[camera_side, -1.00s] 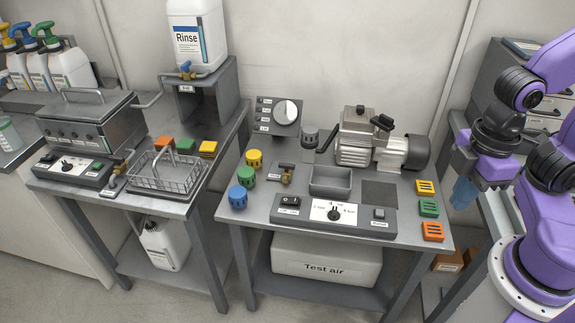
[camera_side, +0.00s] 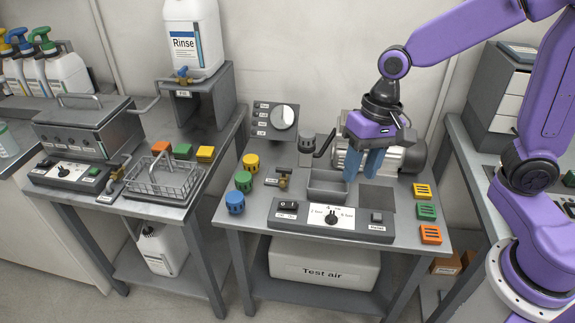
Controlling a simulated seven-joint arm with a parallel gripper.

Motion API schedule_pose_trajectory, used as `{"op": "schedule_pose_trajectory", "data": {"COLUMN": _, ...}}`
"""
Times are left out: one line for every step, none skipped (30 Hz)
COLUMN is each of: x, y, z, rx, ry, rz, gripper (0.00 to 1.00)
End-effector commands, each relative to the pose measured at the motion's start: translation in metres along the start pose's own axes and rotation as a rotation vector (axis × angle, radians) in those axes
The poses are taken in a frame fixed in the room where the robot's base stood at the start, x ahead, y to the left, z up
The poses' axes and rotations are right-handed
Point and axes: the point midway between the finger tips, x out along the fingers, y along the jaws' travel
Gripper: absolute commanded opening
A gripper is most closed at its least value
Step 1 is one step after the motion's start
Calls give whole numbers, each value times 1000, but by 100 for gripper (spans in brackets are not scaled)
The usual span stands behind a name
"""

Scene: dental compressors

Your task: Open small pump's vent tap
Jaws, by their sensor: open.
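The small pump (camera_side: 397,159), a grey ribbed body with a dark rounded end, stands at the back right of the middle bench. My gripper hides much of it. A small brass tap (camera_side: 283,178) with a dark handle is on the same bench, left of the grey tray; its label is too small to read. My gripper (camera_side: 362,177) points down with blue fingers apart and nothing seen between them. It is in front of the pump, near the right side of the tray, and right of the brass tap, well apart from it.
The open grey tray (camera_side: 327,184) lies between tap and gripper. A control panel (camera_side: 331,219) runs along the front. Yellow, green and blue round knobs are at left, coloured slotted blocks at right. A gauge panel (camera_side: 275,119) stands behind the tap.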

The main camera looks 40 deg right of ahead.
Motion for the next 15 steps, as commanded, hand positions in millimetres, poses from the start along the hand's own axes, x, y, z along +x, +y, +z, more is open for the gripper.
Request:
{"op": "schedule_pose_trajectory", "data": {"x": 3, "y": -6, "z": -16, "rx": 106, "ry": 2, "rz": -11, "gripper": 40}}
{"op": "schedule_pose_trajectory", "data": {"x": 4, "y": -8, "z": -24, "rx": 168, "ry": 4, "rz": -20, "gripper": 40}}
{"op": "schedule_pose_trajectory", "data": {"x": 6, "y": -12, "z": -36, "rx": 253, "ry": 6, "rz": -31, "gripper": 40}}
{"op": "schedule_pose_trajectory", "data": {"x": 8, "y": -14, "z": -45, "rx": 315, "ry": 7, "rz": -39, "gripper": 40}}
{"op": "schedule_pose_trajectory", "data": {"x": 9, "y": -16, "z": -54, "rx": 379, "ry": 8, "rz": -47, "gripper": 40}}
{"op": "schedule_pose_trajectory", "data": {"x": 11, "y": -18, "z": -65, "rx": 462, "ry": 10, "rz": -60, "gripper": 40}}
{"op": "schedule_pose_trajectory", "data": {"x": 12, "y": -19, "z": -74, "rx": 525, "ry": 11, "rz": -68, "gripper": 40}}
{"op": "schedule_pose_trajectory", "data": {"x": 14, "y": -20, "z": -84, "rx": 588, "ry": 13, "rz": -77, "gripper": 40}}
{"op": "schedule_pose_trajectory", "data": {"x": 16, "y": -21, "z": -95, "rx": 673, "ry": 12, "rz": -89, "gripper": 40}}
{"op": "schedule_pose_trajectory", "data": {"x": 17, "y": -21, "z": -104, "rx": 735, "ry": 13, "rz": -98, "gripper": 40}}
{"op": "schedule_pose_trajectory", "data": {"x": 19, "y": -21, "z": -113, "rx": 799, "ry": 14, "rz": -107, "gripper": 40}}
{"op": "schedule_pose_trajectory", "data": {"x": 21, "y": -21, "z": -125, "rx": 883, "ry": 14, "rz": -121, "gripper": 40}}
{"op": "schedule_pose_trajectory", "data": {"x": 22, "y": -20, "z": -134, "rx": 946, "ry": 15, "rz": -131, "gripper": 40}}
{"op": "schedule_pose_trajectory", "data": {"x": 24, "y": -19, "z": -143, "rx": 1009, "ry": 14, "rz": -140, "gripper": 40}}
{"op": "schedule_pose_trajectory", "data": {"x": 26, "y": -18, "z": -154, "rx": 1092, "ry": 13, "rz": -154, "gripper": 40}}
